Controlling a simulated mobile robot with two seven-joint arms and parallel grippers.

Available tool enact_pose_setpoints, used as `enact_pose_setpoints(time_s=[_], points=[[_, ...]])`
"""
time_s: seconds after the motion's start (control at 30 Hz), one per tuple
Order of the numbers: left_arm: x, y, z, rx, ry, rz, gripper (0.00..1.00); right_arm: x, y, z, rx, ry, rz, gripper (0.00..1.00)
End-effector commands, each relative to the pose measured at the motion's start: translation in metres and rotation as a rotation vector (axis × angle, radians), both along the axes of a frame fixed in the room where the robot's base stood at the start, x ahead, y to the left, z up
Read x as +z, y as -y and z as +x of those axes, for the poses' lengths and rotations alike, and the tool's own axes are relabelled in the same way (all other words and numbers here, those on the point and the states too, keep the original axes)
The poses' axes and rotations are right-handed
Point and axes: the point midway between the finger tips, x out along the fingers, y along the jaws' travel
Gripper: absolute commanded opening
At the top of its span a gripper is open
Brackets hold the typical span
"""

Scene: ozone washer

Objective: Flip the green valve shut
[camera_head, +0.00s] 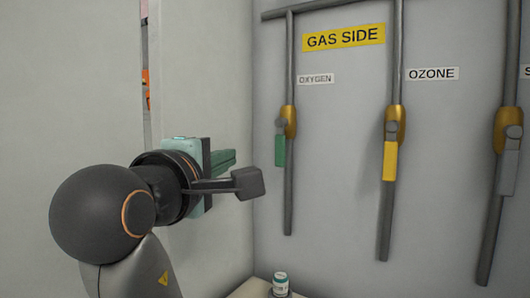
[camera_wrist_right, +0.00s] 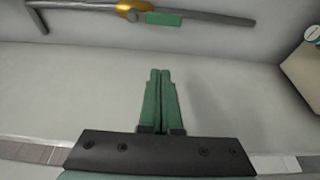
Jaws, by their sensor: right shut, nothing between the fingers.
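The green valve handle (camera_head: 280,150) hangs down along the vertical oxygen pipe, below its gold valve body (camera_head: 290,122). In the right wrist view the green handle (camera_wrist_right: 164,19) lies alongside the pipe, beyond the fingertips. My right gripper (camera_head: 234,157) is to the left of the handle in the head view and does not touch it. Its green fingers (camera_wrist_right: 160,72) are shut together with nothing between them, with a clear gap to the handle. My left gripper is not in view.
A yellow handle (camera_head: 390,161) hangs on the ozone pipe and a grey handle (camera_head: 509,172) on the pipe at far right. A small white jar (camera_head: 281,284) stands on a pale surface below. A wall corner is behind my arm.

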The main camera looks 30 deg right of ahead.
Motion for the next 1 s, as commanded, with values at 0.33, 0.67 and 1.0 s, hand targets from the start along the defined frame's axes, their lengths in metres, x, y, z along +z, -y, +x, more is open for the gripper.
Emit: enact_pose_setpoints(time_s=[0.33,0.67,1.0], points=[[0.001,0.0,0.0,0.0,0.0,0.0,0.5,0.0,0.03,0.025,-0.006,-0.002,-0.001,0.0],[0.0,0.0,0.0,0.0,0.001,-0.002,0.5,-0.001,0.079,0.063,-0.001,0.004,0.002,0.0],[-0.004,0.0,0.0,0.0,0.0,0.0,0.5,-0.001,0.09,0.031,-0.001,-0.001,0.001,0.0]])
